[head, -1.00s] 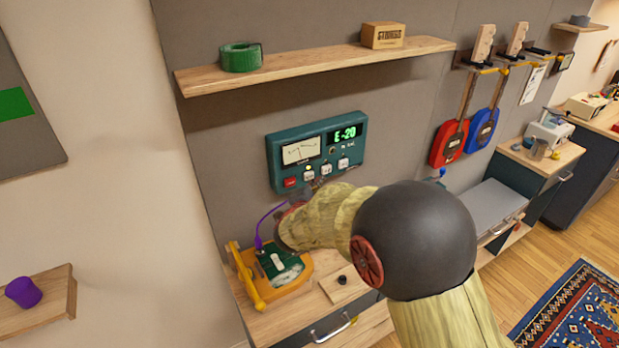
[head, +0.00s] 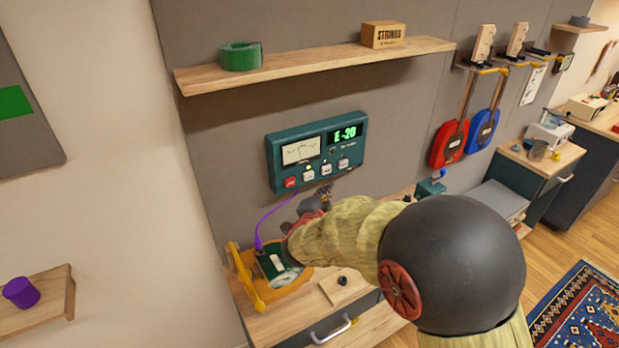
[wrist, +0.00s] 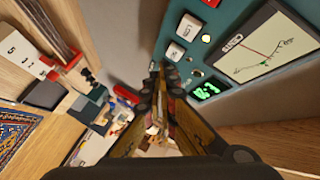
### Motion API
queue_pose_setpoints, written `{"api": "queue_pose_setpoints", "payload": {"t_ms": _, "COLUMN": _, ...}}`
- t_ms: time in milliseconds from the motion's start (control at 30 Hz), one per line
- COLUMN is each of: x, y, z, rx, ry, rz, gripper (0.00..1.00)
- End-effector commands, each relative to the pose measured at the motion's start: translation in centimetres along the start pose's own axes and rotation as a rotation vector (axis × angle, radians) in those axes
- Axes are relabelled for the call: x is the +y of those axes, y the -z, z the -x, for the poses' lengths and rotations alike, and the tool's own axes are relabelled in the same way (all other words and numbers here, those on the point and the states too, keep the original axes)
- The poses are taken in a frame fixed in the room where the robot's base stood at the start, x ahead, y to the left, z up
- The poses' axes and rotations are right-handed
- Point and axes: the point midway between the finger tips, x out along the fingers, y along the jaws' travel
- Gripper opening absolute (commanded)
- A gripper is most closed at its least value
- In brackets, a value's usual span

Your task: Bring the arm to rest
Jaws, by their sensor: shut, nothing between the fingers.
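My arm reaches from the lower right of the head view toward the wall, over the bench. My gripper (head: 324,196) is small and partly hidden there, just below the right part of the teal meter panel (head: 276,158). In the wrist view my gripper (wrist: 162,76) shows its dark fingers together, with nothing between them. The panel (wrist: 228,38) fills the upper right of that view, with white buttons, a needle dial and a green display. I cannot tell whether the fingertips touch it.
A yellow-and-green fixture (head: 246,279) stands on the bench, with a purple cable (head: 268,217) rising from it toward the panel. A shelf (head: 310,68) juts out above. Red (head: 449,145) and blue (head: 484,128) guitars hang to the right.

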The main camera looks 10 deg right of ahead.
Motion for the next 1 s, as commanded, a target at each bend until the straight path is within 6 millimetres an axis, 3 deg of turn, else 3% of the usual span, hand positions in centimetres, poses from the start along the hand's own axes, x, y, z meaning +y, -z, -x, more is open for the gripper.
{"api": "queue_pose_setpoints", "payload": {"t_ms": 267, "x": 0.4, "y": -0.9, "z": 0.0, "rx": -0.033, "ry": -0.016, "rz": 0.029, "gripper": 0.0}}
{"api": "queue_pose_setpoints", "payload": {"t_ms": 367, "x": 1.5, "y": -3.9, "z": 0.4, "rx": -0.147, "ry": -0.043, "rz": 0.094, "gripper": 0.0}}
{"api": "queue_pose_setpoints", "payload": {"t_ms": 467, "x": 4.0, "y": -8.4, "z": 2.2, "rx": -0.338, "ry": -0.082, "rz": 0.215, "gripper": 0.0}}
{"api": "queue_pose_setpoints", "payload": {"t_ms": 600, "x": 5.7, "y": -12.6, "z": 7.2, "rx": -0.622, "ry": -0.095, "rz": 0.406, "gripper": 0.0}}
{"api": "queue_pose_setpoints", "payload": {"t_ms": 733, "x": 6.8, "y": -13.1, "z": 13.1, "rx": -0.847, "ry": -0.085, "rz": 0.585, "gripper": 0.0}}
{"api": "queue_pose_setpoints", "payload": {"t_ms": 867, "x": 8.2, "y": -10.6, "z": 19.4, "rx": -1.033, "ry": -0.074, "rz": 0.775, "gripper": 0.0}}
{"api": "queue_pose_setpoints", "payload": {"t_ms": 1000, "x": 10.3, "y": -5.0, "z": 26.0, "rx": -1.177, "ry": -0.079, "rz": 0.99, "gripper": 0.0}}
